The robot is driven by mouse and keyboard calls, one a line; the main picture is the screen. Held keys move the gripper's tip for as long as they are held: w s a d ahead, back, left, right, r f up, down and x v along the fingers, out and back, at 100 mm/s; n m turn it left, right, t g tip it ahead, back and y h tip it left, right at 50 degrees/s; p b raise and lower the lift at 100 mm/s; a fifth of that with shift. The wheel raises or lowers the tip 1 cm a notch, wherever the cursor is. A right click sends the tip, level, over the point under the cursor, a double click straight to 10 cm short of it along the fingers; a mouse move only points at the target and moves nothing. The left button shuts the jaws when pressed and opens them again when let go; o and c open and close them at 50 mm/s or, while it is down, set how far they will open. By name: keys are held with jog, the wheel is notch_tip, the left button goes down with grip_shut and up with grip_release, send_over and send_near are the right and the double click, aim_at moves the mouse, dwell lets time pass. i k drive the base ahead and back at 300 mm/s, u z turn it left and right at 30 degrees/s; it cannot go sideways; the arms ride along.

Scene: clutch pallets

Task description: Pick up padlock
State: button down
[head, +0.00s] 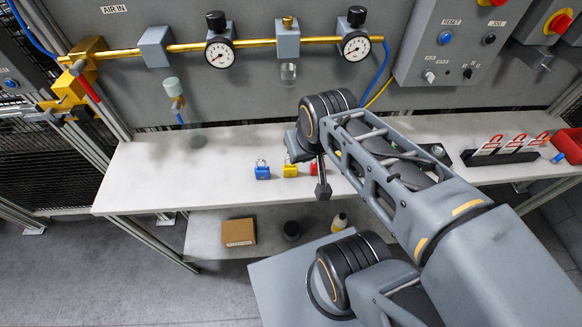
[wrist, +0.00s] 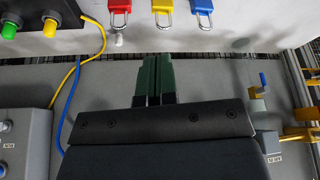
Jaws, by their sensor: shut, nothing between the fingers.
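Three small padlocks stand in a row on the white shelf: a blue padlock (head: 262,172), a yellow padlock (head: 290,170) and a red padlock (head: 313,168). My arm partly covers the red one in the head view. In the wrist view the red padlock (wrist: 119,6), yellow padlock (wrist: 163,5) and blue padlock (wrist: 202,6) are at the top edge, their bodies cut off and their silver shackles showing. My gripper (wrist: 158,60) has its green fingers together, empty, pointing toward the yellow padlock and apart from it.
The white shelf (head: 150,175) is clear left of the padlocks. Behind it are gauges on a brass pipe (head: 270,43) and a control box (head: 450,45). A rack with red-marked tags (head: 505,152) stands at right. A cardboard box (head: 238,232) sits on the lower shelf.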

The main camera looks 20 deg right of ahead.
aim_at(289, 170)
jog(key=z, duration=2.35)
jog(key=k, duration=1.2)
jog(key=u, duration=2.1)
